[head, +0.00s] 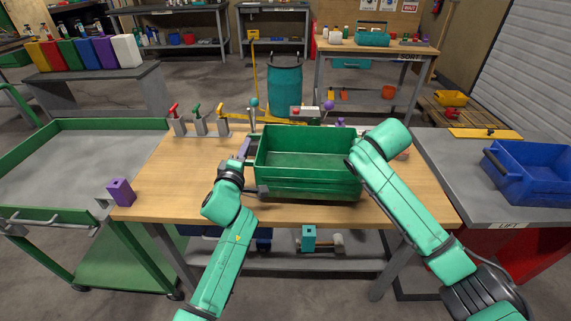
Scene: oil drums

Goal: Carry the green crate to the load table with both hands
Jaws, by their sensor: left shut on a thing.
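The green crate (310,187) is upright and looks empty, at the middle of the wooden table (170,190). I cannot tell whether it rests on the wood or hangs just above it. My left gripper (246,149) is shut on the crate at its left side, near the rim. My right arm reaches the crate's right side, but its own wrist hides the right gripper and that side's rim. No sign in view names a load table.
A purple block (121,191) is at the table's left edge. A green-rimmed cart (60,165) stands left. A grey table marked LIFT (450,180) holds a blue crate (535,175) at right. A teal drum (285,85) stands behind.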

